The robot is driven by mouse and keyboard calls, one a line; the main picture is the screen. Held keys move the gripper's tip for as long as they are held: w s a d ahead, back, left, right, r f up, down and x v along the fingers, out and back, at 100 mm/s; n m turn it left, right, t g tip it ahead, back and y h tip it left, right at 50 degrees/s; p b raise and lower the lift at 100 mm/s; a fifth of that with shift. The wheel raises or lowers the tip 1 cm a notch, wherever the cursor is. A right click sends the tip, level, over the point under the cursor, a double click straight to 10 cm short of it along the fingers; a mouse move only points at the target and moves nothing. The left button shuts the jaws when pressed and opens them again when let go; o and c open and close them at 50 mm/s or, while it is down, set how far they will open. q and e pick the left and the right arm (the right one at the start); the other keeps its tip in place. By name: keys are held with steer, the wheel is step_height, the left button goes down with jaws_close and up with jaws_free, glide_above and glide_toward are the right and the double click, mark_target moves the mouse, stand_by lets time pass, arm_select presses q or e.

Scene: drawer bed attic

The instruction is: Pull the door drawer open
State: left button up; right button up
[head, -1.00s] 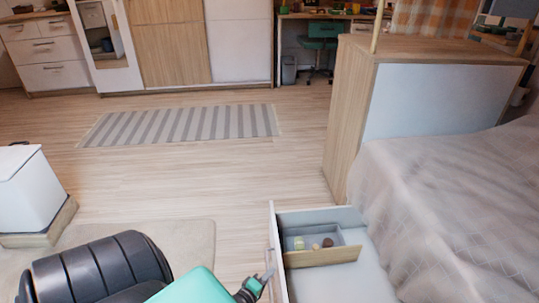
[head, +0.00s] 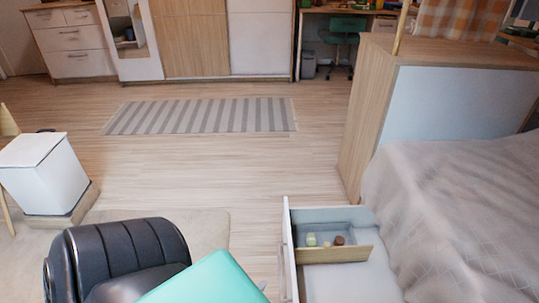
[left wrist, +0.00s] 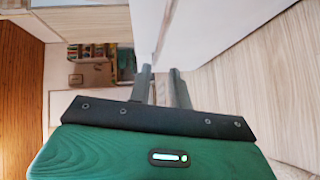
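The drawer (head: 352,280) under the bed stands pulled out, with its pale front panel (head: 287,235) facing left and a handle (head: 283,268) on that face. My left gripper (head: 262,287) is at the bottom of the head view, just left of the drawer front; its green body shows but its fingertips are mostly hidden. My right gripper is not in view.
A divided tray (head: 322,241) with several small items sits inside the drawer. The bed (head: 450,210) and a wooden cabinet (head: 365,110) bound the right side. A black chair (head: 125,250) and a white bin (head: 42,172) stand left. The floor around the striped rug (head: 205,115) is clear.

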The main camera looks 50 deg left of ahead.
arm_select(q)
steer(key=shift+s+d+r, duration=0.1)
steer(key=shift+s, duration=0.5)
steer(key=shift+s+d+r, duration=0.1)
steer(key=shift+s, duration=0.45)
steer(key=shift+a, duration=0.1)
